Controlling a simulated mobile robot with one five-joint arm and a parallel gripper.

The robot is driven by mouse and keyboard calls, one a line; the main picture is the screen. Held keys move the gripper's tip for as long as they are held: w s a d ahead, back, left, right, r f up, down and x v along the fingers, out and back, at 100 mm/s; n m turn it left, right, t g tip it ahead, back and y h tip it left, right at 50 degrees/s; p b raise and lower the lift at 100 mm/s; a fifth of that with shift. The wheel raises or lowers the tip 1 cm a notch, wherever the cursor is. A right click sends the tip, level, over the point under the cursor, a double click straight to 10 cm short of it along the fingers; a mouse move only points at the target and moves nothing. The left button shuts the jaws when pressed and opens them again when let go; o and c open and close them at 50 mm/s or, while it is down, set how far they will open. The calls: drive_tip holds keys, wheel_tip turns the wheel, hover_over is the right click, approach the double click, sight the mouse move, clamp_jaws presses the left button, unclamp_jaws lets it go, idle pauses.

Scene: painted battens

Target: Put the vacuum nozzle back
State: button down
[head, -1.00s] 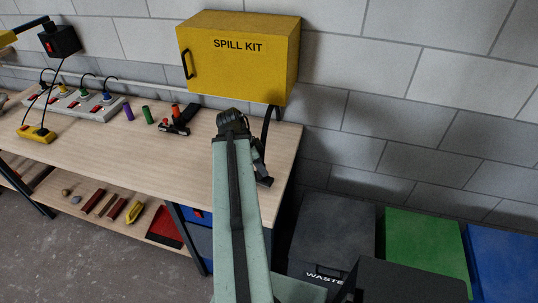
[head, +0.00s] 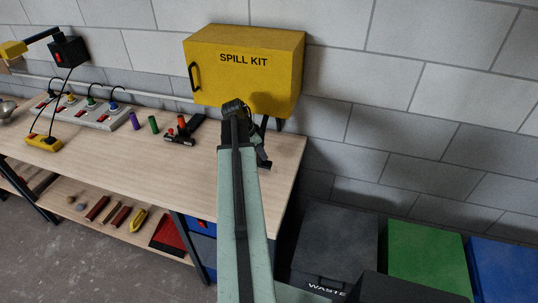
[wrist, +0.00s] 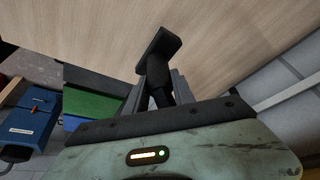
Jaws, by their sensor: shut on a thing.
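The vacuum nozzle, a black piece with a flat wide head and a short round neck, shows in the wrist view (wrist: 158,58). My gripper (wrist: 157,88) is shut on its neck, with one grey finger on each side. The nozzle head points away from the wrist, with the pale wood bench top behind it. In the head view my own arm covers most of the gripper. A black part just right of the arm (head: 263,160), over the bench's right end, looks like the nozzle. I cannot tell its height above the bench. No holder for it is clearly visible.
A yellow spill kit box (head: 245,75) hangs on the wall behind my arm. The bench (head: 90,165) holds a power strip (head: 85,113), purple and green cylinders, and a black-and-orange tool (head: 182,131). Grey, green (head: 425,262) and blue bins stand right of the bench.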

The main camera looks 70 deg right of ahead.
drive_tip(key=d+f+b, duration=0.1)
drive_tip(key=s+d+f+b, duration=0.1)
drive_tip(key=d+f, duration=0.1)
drive_tip(key=s+d+f+b, duration=0.1)
drive_tip(key=d+b, duration=0.1)
drive_tip(key=shift+f, duration=0.2)
drive_tip(key=shift+r, duration=0.2)
drive_tip(key=shift+f, duration=0.15)
drive_tip(key=c, duration=1.1)
unclamp_jaws()
drive_tip(key=shift+o, duration=0.2)
